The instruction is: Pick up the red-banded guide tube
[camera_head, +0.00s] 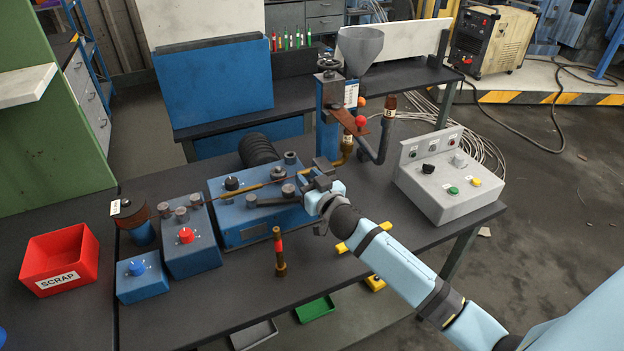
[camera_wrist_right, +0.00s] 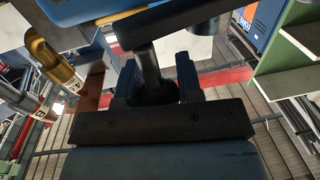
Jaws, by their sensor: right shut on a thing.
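The red-banded guide tube (camera_head: 280,265) stands upright on the front of the dark workbench, brass-brown with a red band near its middle. My right gripper (camera_head: 317,180) is behind and to the right of it, clear of it, at the right side of the blue bending machine (camera_head: 240,228). It is shut on a dark rod (camera_wrist_right: 150,72), which looks like the machine's lever (camera_head: 280,201); the gripped end is partly hidden in the head view. The guide tube cannot be made out in the right wrist view. My left gripper is not in view.
A grey control box (camera_head: 440,185) stands to the right, a red scrap bin (camera_head: 62,262) to the left. A brass elbow (camera_head: 346,148) and a post with a funnel (camera_head: 360,50) rise behind my gripper.

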